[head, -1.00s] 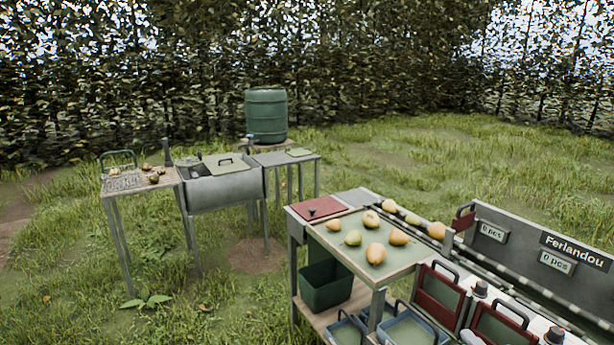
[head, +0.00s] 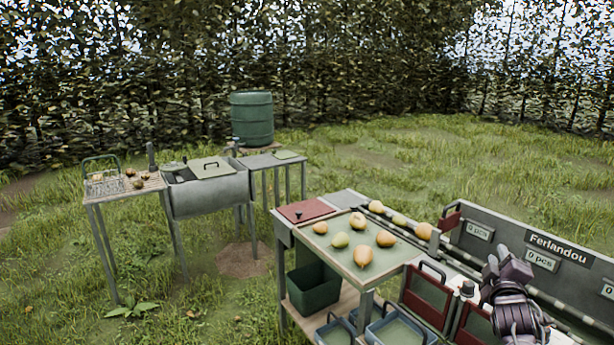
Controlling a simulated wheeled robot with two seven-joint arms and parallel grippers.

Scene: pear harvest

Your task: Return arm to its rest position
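My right gripper (head: 506,268) shows at the lower right of the head view, in front of the grey sorting machine (head: 480,231). It is dark and seen from behind, so I cannot tell whether its fingers are open or shut. No pear is visible at it. My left gripper is not in view. Several yellow and green pears (head: 363,256) lie on the green-topped sorting table (head: 325,239), left of my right gripper and apart from it.
Red-framed gates (head: 426,289) stand along the machine beside my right gripper. Blue-grey bins (head: 396,331) sit at the bottom, and a dark green crate (head: 313,288) is under the table. A metal sink (head: 208,193) and green barrel (head: 252,119) stand farther back. Open grass lies between.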

